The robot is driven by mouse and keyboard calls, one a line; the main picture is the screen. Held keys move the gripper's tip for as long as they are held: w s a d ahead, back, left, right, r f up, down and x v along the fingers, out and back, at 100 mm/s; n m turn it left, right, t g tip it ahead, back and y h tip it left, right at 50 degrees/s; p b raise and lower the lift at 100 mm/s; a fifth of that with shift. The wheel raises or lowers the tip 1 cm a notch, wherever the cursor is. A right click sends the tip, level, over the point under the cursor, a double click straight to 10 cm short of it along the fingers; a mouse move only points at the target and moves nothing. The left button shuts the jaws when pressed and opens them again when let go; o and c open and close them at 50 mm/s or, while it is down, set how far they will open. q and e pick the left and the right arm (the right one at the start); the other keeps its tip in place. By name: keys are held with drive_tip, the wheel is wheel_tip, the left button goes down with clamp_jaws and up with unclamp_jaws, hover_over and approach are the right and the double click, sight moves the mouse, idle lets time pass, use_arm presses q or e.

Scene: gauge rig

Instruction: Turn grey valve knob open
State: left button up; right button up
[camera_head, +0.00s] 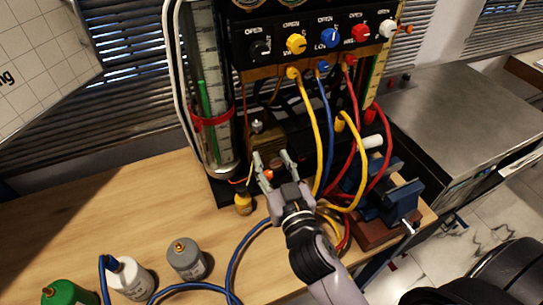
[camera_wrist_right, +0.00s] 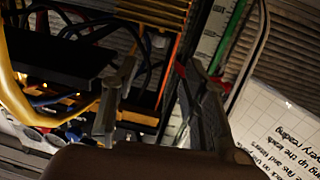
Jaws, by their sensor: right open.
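A row of valve knobs marked OPEN runs along the black panel (camera_head: 312,22) in the head view. From left to right they are a black knob (camera_head: 260,48), a yellow knob (camera_head: 296,44), a blue knob (camera_head: 330,38), a red knob (camera_head: 360,34) and a pale whitish-grey knob (camera_head: 388,29). I cannot tell surely whether the pale or the dark one is the grey knob. My right gripper (camera_head: 273,161) is open and empty, below the panel and in front of the rig's lower part. Its spread fingers also show in the right wrist view (camera_wrist_right: 155,68). My left gripper is out of view.
Yellow (camera_head: 316,125), blue and red hoses hang below the panel, right of my gripper. A clear tube (camera_head: 207,90) stands to its left. Grey (camera_head: 187,258), white (camera_head: 130,280) and green (camera_head: 68,294) canisters are at front left. A blue vise (camera_head: 395,200) is at right.

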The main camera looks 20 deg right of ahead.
sight(256, 128)
drive_tip(key=shift+s+a+m+g+h, duration=0.7)
drive_tip(key=shift+s+a+m+h, duration=1)
drive_tip(key=shift+a+h, duration=1.1)
drive_tip(key=p+x, duration=0.3)
drive_tip(key=x, duration=0.5)
drive_tip(key=p+x, duration=0.3)
drive_tip(key=x, duration=0.5)
drive_tip(key=shift+a+r, duration=0.15)
drive_tip(key=shift+r, duration=0.1)
drive_tip(key=shift+w+f, duration=0.1)
drive_tip(key=shift+w, duration=0.2)
clamp_jaws()
